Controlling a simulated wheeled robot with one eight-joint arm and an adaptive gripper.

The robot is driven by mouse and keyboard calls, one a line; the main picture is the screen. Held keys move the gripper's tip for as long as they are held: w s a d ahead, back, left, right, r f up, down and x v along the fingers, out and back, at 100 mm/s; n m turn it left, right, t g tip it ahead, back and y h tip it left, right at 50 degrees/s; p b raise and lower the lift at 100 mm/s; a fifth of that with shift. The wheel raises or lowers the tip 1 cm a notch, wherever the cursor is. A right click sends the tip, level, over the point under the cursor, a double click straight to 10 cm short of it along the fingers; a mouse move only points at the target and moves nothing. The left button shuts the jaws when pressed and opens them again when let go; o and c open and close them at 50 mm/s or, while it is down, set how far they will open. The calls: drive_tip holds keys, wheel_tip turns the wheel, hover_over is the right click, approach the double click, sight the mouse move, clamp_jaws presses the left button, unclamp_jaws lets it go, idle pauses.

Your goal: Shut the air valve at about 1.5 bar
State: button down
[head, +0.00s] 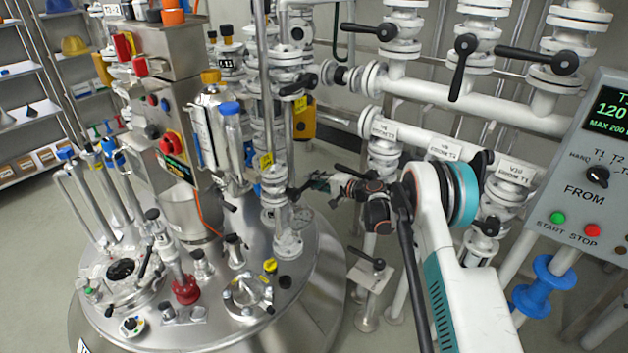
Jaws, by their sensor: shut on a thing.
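My gripper (316,184) reaches in from the right at the middle of the picture, beside an upright flanged pipe (276,180) on the steel vessel lid. It is shut on the dark valve handle (298,190), which sticks out to the right from the valve on this pipe. The fingertips are small and partly blend with the handle, so the exact grip is hard to see. No pressure gauge can be read in this view, and I cannot read a label on this valve.
The vessel lid (215,318) carries several fittings, a red-based one (186,290) among them. White pipes with black-handled valves (463,62) stand behind my arm. A grey control panel (590,165) reading 120 is at the right. Shelves (30,125) stand at the far left, past open floor.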

drive_tip(key=shift+d+f, duration=0.15)
drive_tip(key=shift+d, duration=0.05)
drive_tip(key=c, duration=1.5)
unclamp_jaws()
drive_tip(key=shift+d, duration=0.1)
drive_tip(key=shift+o, duration=0.2)
drive_tip(key=v, duration=1.1)
drive_tip(key=shift+s+d, duration=0.25)
drive_tip(key=shift+r, duration=0.25)
